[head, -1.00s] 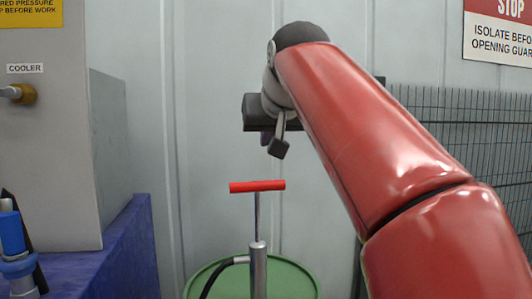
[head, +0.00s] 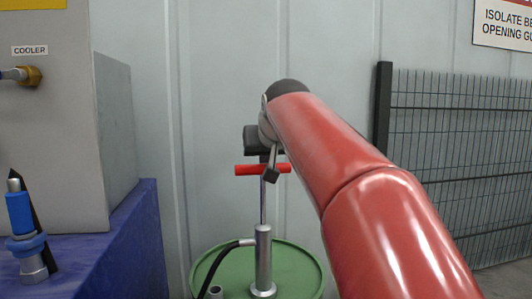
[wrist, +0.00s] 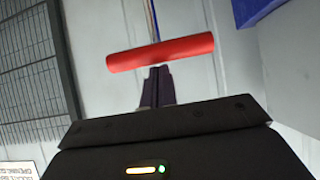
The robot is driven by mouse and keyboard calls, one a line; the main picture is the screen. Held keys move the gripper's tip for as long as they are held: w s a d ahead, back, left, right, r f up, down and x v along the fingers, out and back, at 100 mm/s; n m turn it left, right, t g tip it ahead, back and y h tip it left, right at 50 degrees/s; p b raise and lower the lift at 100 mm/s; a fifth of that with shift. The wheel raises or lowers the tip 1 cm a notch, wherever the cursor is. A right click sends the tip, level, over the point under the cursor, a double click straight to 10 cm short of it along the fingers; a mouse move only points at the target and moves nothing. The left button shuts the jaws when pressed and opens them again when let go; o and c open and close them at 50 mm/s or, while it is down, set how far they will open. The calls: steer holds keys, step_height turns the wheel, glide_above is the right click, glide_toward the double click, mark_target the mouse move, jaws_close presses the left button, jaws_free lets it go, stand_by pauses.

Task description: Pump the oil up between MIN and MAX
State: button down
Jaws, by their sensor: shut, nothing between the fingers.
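The hand pump (head: 263,252) stands upright on a green drum (head: 300,268), with a black hose (head: 222,262) at its side. Its red T-handle (head: 246,170) sits at the top of a long exposed rod (head: 263,203). The handle also shows in the wrist view (wrist: 160,52), just past my fingertips. The fingers show together in the wrist view (wrist: 157,85). No oil gauge or MIN and MAX marks are in view.
A grey cabinet (head: 50,140) labelled COOLER stands on a blue bench (head: 130,235) at the left, with a blue-collared fitting (head: 20,215) in front. A mesh fence (head: 455,160) stands at the right. A plain panel wall is behind the pump.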

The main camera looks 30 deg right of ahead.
mark_target(264, 196)
step_height(264, 196, down, 10)
steer(key=b, duration=0.7)
steer(key=shift+r+b, duration=0.1)
steer(key=shift+b, duration=0.2)
steer(key=shift+r+p, duration=0.5)
steer(key=shift+p, duration=0.05)
steer(key=w+r+p+v, duration=0.1)
steer(key=r+p+v, duration=0.1)
steer(key=v, duration=1)
steer(key=shift+s+p, duration=0.15)
steer(key=shift+p, duration=0.2)
steer(key=shift+d+r, duration=0.1)
steer(key=shift+r, duration=0.05)
